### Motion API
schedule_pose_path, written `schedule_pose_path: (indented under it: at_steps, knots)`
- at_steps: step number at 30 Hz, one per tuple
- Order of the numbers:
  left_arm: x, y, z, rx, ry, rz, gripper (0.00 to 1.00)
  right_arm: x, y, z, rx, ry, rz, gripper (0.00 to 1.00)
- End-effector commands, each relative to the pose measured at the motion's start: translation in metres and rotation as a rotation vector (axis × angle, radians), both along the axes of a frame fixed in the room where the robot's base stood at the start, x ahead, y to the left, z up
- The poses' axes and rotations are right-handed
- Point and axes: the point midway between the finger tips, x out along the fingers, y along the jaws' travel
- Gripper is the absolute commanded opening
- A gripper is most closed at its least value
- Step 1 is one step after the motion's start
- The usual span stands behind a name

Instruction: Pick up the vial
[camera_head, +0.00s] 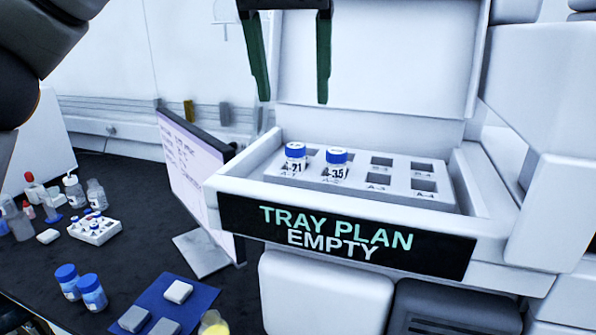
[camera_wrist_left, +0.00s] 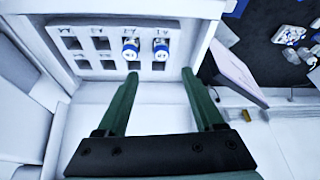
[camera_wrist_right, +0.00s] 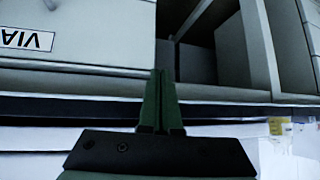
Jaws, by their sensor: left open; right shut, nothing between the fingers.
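Two blue-capped vials stand upright in a white tray (camera_head: 400,198) with square slots, set in an open drawer. The left vial (camera_head: 295,158) and the right vial (camera_head: 336,164) sit side by side in the head view; the left wrist view shows both caps, one vial (camera_wrist_left: 161,49) and another vial (camera_wrist_left: 130,49). My left gripper (camera_head: 293,100) is open and empty above the vials, with its green fingers pointing down at them. My right gripper (camera_wrist_right: 160,72) is shut and empty, beside white cabinet fronts; it does not show in the head view.
The drawer front (camera_head: 345,236) reads "TRAY PLAN EMPTY". A monitor (camera_head: 195,165) stands to its left. On the dark bench are two blue-capped bottles (camera_head: 80,285), a blue mat (camera_head: 165,308), a small white rack (camera_head: 95,229) and several dropper bottles. A raised white lid (camera_head: 375,60) stands behind the tray.

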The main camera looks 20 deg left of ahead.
Motion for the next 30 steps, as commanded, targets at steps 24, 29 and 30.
schedule_pose_path:
  at_steps: [24,29,30]
  knots:
    - [0.029,0.007,-0.082,-0.004,-0.001,-0.001,0.69,0.003,0.000,-0.014,0.001,-0.007,0.000,0.00]
    - [0.029,0.007,-0.082,-0.004,-0.001,-0.001,0.69,0.003,0.001,-0.014,0.001,-0.008,0.000,0.00]
    - [0.029,0.007,-0.082,-0.004,-0.001,-0.001,0.65,0.003,0.000,-0.014,0.001,-0.008,0.000,0.00]
